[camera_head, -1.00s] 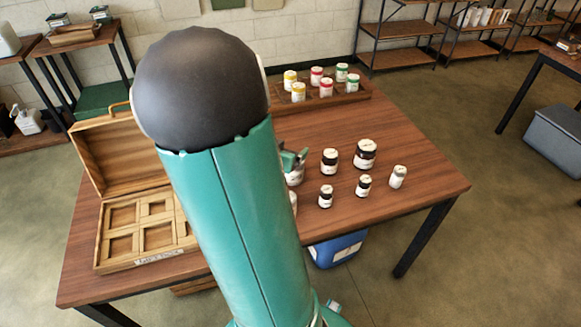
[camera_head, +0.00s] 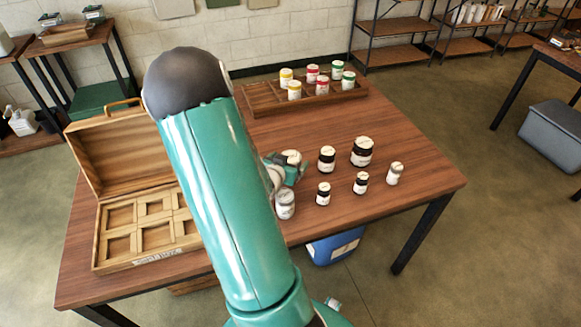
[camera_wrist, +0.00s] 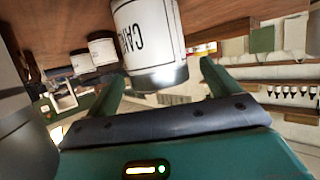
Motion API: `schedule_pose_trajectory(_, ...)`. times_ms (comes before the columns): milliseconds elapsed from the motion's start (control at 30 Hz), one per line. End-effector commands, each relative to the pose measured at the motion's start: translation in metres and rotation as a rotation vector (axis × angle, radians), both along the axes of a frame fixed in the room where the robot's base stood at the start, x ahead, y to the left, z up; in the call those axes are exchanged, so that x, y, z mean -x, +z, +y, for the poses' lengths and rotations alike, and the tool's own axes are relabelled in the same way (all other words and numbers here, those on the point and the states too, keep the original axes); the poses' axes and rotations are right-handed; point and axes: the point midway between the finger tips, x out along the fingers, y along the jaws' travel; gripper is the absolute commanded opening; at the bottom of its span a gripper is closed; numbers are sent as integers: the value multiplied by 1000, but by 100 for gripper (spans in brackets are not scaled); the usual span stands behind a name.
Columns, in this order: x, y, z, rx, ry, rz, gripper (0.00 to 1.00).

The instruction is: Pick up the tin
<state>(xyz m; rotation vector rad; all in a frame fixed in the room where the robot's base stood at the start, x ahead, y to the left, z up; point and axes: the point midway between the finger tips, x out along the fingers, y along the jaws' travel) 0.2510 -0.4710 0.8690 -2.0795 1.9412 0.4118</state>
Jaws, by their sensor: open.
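A white tin (camera_wrist: 147,40) with black lettering reading "CAN" and a bare metal end fills the top middle of the wrist view, which is upside down. My gripper (camera_wrist: 160,88) is open, with one green finger on each side of it; I cannot tell whether they touch it. In the head view my gripper (camera_head: 289,172) is low over the table beside a white container (camera_head: 292,157), partly hidden by it, likely the same tin. Another white container (camera_head: 285,204) stands just in front of the gripper.
Dark-lidded jars (camera_head: 362,151) and a small white container (camera_head: 395,173) stand to the right on the wooden table (camera_head: 400,125). A wooden rack (camera_head: 265,97) with colour-lidded jars stands behind. An open wooden case (camera_head: 118,158) with empty compartments is at left.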

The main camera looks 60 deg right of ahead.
Motion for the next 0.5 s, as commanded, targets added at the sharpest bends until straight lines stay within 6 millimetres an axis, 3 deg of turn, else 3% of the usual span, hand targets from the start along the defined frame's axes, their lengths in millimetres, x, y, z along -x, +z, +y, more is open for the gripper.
schedule_pose_trajectory(200,-1,-13,-30,0,-1,3,88)
schedule_pose_trajectory(500,-2,-15,-35,0,-1,0,86)
